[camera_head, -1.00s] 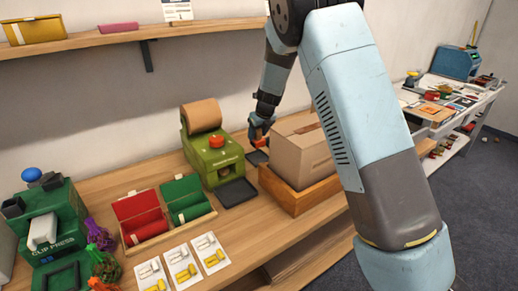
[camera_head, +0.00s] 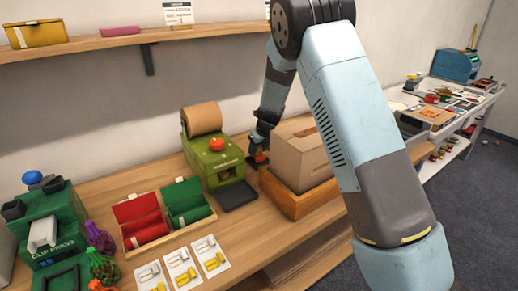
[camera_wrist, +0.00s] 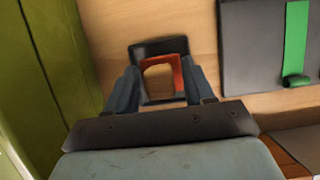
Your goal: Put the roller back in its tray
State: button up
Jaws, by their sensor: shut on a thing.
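The roller, a red-orange frame (camera_wrist: 177,72), is between my gripper's fingers (camera_wrist: 161,86) in the wrist view. My gripper is shut on it. The roller's tray (camera_wrist: 160,47), black and square, shows around and just behind the red frame. The roller overlaps the tray in this view; I cannot tell whether it rests in it or hangs just above. In the head view my gripper (camera_head: 258,150) is low between the green machine and the cardboard box, with a bit of the red-orange roller (camera_head: 257,160) at its tip. The tray is mostly hidden there.
The green machine (camera_head: 212,158) with a brown paper roll stands close to the left. A cardboard box (camera_head: 300,155) in a wooden tray (camera_head: 297,205) stands close to the right. A dark plate with a green strip (camera_wrist: 296,40) lies at right in the wrist view.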

jog(key=shift+f, duration=0.2)
jog(key=shift+s+f, duration=0.15)
jog(key=shift+f, duration=0.25)
jog(key=c, duration=0.4)
jog(key=o, duration=1)
jog(key=shift+f, duration=0.1)
jog(key=o, duration=0.3)
jog(key=shift+o, duration=0.2)
jog(key=shift+r, duration=0.6)
jog(key=v, duration=1.2)
jog(key=shift+r, duration=0.25)
